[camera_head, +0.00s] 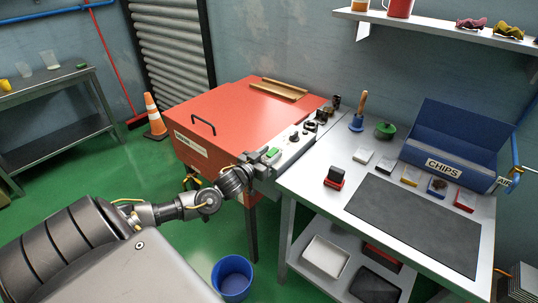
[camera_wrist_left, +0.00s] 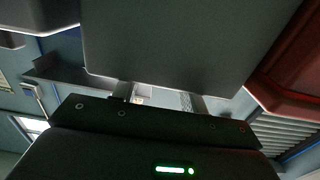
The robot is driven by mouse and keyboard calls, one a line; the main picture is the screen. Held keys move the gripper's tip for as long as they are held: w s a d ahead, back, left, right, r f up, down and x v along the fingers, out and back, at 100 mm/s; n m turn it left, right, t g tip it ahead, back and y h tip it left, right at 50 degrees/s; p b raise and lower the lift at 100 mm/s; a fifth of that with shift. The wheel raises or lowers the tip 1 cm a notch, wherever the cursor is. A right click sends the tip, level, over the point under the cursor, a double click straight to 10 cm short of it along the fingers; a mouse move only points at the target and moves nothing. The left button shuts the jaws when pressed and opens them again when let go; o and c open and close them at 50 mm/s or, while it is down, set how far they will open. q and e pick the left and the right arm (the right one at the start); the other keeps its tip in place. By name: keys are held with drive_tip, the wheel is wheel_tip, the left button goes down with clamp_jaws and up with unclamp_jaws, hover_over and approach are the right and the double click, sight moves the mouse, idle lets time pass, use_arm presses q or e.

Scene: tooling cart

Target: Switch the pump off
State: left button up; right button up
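The red machine (camera_head: 240,115) has a grey control strip (camera_head: 300,142) along its right side. I cannot read which control is the pump's. A large grey surface (camera_wrist_left: 180,40) fills the view ahead and hides the fingertips. My right gripper is not in view.
A grey workbench (camera_head: 330,213) with a dark mat (camera_head: 415,222), small coloured blocks and a blue chips bin (camera_head: 450,150) stands right of the machine. A blue bucket (camera_head: 232,277) is on the green floor. An orange cone (camera_head: 154,116) stands behind, left.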

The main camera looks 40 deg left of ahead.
use_arm(q)
drive_tip(key=s+b, duration=0.1)
drive_tip(key=s, duration=0.9)
drive_tip(key=shift+s+r, duration=0.15)
drive_tip(key=shift+s, duration=0.25)
drive_tip(key=shift+d, duration=0.1)
